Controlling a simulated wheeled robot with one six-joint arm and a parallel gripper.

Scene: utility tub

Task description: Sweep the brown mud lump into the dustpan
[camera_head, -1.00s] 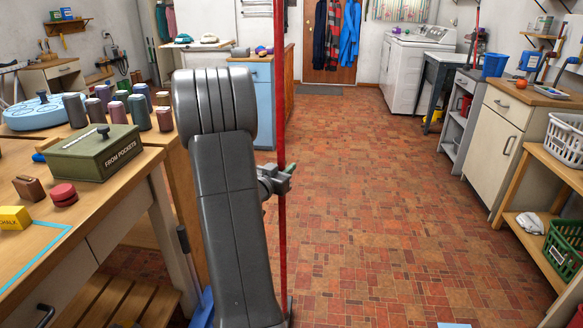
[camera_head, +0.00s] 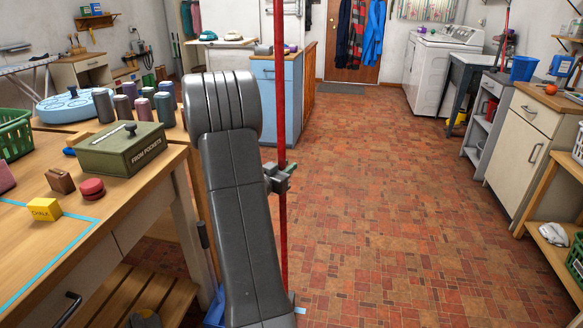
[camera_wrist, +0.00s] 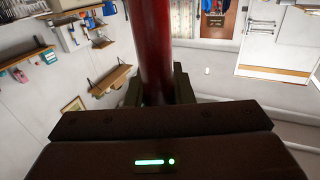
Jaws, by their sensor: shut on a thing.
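My gripper (camera_head: 279,178) is shut on a long red pole (camera_head: 283,225), which looks like a broom handle and stands nearly upright in front of me. In the wrist view the red pole (camera_wrist: 157,50) runs between the fingers of my gripper (camera_wrist: 160,88). The pole's lower end is hidden behind my arm. A blue dustpan (camera_head: 214,308) is partly visible at the bottom, left of my arm, with a dark upright handle (camera_head: 205,240); my arm hides the rest. I cannot see the brown mud lump in either view.
A wooden table (camera_head: 140,190) with a green box (camera_head: 122,150), yellow chalk block (camera_head: 45,209) and green basket (camera_head: 14,133) stands close on the left, above a slatted shelf (camera_head: 130,290). A cream cabinet (camera_head: 522,140) stands right. The tiled floor between is open.

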